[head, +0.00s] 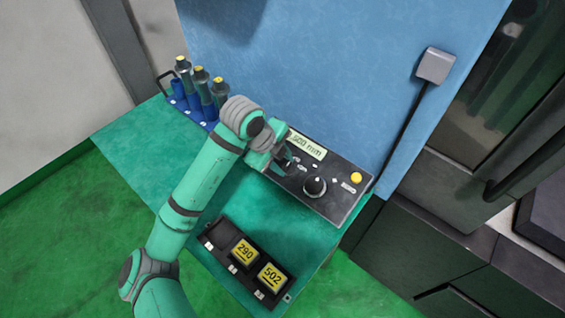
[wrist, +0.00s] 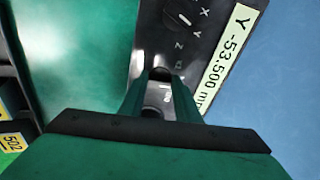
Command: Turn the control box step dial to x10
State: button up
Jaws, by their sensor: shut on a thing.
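The control box (head: 335,200) is a dark panel with a pale display strip (head: 306,144) along its back edge. The strip reads Y -53.500 mm in the wrist view (wrist: 226,60). My gripper (head: 284,163) is down at the panel, left of a round black knob (head: 315,186) with a white mark. In the wrist view my fingers (wrist: 160,98) are shut on a small dark dial, the step dial (wrist: 159,75), mostly hidden between them. Its setting cannot be read. Another dial (wrist: 178,19) with letters X, Y, Z beside it sits above my fingers in that view.
A yellow button (head: 356,177) is at the panel's right end. A rack with several blue-based holders (head: 198,100) stands behind left. A blue wall rises behind the box.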

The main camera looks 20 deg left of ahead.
jog(key=shift+m, duration=0.6)
jog(key=o, duration=1)
jog(key=shift+o, duration=0.2)
jog(key=shift+r, duration=0.1)
jog(key=v, duration=1)
jog(key=shift+r, duration=0.35)
